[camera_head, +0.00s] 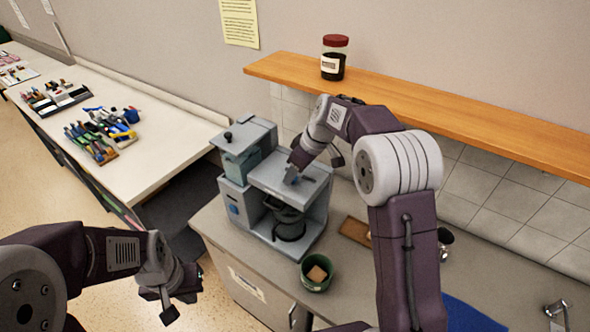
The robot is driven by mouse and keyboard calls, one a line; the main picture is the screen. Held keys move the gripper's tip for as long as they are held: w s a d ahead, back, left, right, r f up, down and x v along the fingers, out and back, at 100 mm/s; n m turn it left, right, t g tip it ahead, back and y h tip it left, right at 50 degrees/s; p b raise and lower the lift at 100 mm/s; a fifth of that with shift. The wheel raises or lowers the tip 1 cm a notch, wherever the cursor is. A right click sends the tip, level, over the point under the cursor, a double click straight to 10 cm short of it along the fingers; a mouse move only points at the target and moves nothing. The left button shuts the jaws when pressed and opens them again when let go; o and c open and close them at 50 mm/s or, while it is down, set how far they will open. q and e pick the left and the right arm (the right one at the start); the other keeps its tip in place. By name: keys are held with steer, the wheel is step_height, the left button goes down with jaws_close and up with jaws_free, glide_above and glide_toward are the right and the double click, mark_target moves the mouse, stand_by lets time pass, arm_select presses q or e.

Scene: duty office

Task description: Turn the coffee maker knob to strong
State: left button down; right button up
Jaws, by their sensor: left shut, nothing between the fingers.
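The grey coffee maker (318,205) stands on the counter, with a dark carafe (290,222) in its front bay. A small round blue knob (233,210) shows low on its front, left of the carafe; its setting is too small to read. My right gripper (291,176) reaches down at the top of the coffee maker; its fingertips are small and partly hidden, so I cannot tell its opening or whether it touches. My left gripper (168,303) is shut and empty, low at the left over the floor, apart from the coffee maker.
A green cup (317,273) with something brown inside stands in front of the coffee maker. A brown tray (354,230) lies to its right. A wooden shelf (450,122) with a red-lidded jar (334,58) runs above. A white bench (165,140) with tools stands at left.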

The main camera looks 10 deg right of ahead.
steer(key=shift+s+f, duration=0.15)
steer(key=shift+f, duration=0.05)
jaws_close()
steer(key=shift+a+m, duration=0.1)
steer(key=shift+m, duration=0.2)
steer(key=m+h, duration=0.1)
steer(key=m, duration=0.1)
steer(key=shift+a+m+t, duration=0.1)
steer(key=shift+m+t, duration=0.2)
steer(key=shift+t, duration=0.1)
steer(key=m+h, duration=0.1)
steer(key=m, duration=0.1)
steer(key=m+h, duration=0.1)
steer(key=m, duration=0.2)
steer(key=shift+a+t, duration=0.2)
steer(key=shift+t, duration=0.1)
steer(key=m+h, duration=0.1)
steer(key=m, duration=0.2)
steer(key=m+h, duration=0.1)
steer(key=m, duration=0.1)
steer(key=shift+a+m, duration=0.2)
steer(key=shift+m, duration=0.2)
steer(key=shift+a+m+g+h, duration=0.1)
steer(key=shift+m+g+h, duration=0.55)
steer(key=shift+m, duration=1.25)
